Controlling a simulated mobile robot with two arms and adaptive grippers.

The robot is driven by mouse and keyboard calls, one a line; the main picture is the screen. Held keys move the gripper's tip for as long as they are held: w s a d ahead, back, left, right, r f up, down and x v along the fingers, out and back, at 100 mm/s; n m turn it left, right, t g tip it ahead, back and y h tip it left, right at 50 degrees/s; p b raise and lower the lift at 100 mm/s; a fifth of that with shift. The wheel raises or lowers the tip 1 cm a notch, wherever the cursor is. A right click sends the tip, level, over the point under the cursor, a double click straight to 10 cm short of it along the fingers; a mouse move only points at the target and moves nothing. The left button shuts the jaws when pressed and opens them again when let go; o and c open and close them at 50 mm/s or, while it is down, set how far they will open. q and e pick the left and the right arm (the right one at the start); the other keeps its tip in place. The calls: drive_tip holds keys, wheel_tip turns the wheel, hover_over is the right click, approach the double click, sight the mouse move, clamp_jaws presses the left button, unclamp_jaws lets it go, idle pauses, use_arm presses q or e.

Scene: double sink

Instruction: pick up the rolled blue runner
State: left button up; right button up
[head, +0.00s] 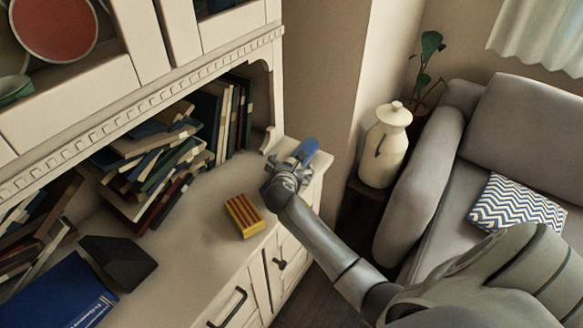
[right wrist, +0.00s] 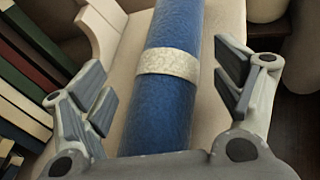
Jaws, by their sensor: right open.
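The rolled blue runner (head: 307,148) is at the right end of the cream cabinet's counter in the head view, partly hidden by my right gripper (head: 288,174). In the right wrist view the runner (right wrist: 160,113) is a blue roll with a pale patterned band (right wrist: 168,63) around it. It runs lengthwise between the two fingers of my right gripper (right wrist: 168,88). The fingers are open, with a visible gap on each side of the roll. The runner's near end is hidden behind the gripper's palm. My left gripper is not in view.
A yellow and red striped block (head: 244,216) lies on the counter left of my right arm. Piled books (head: 160,160) and upright books (head: 232,115) fill the shelf. A dark wedge-shaped object (head: 118,262) and blue book (head: 62,296) are at left. A lidded white jar (head: 384,146) stands beyond the counter's right end.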

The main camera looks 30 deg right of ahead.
drive_tip(key=c, duration=1.3)
drive_tip(key=shift+r, duration=0.1)
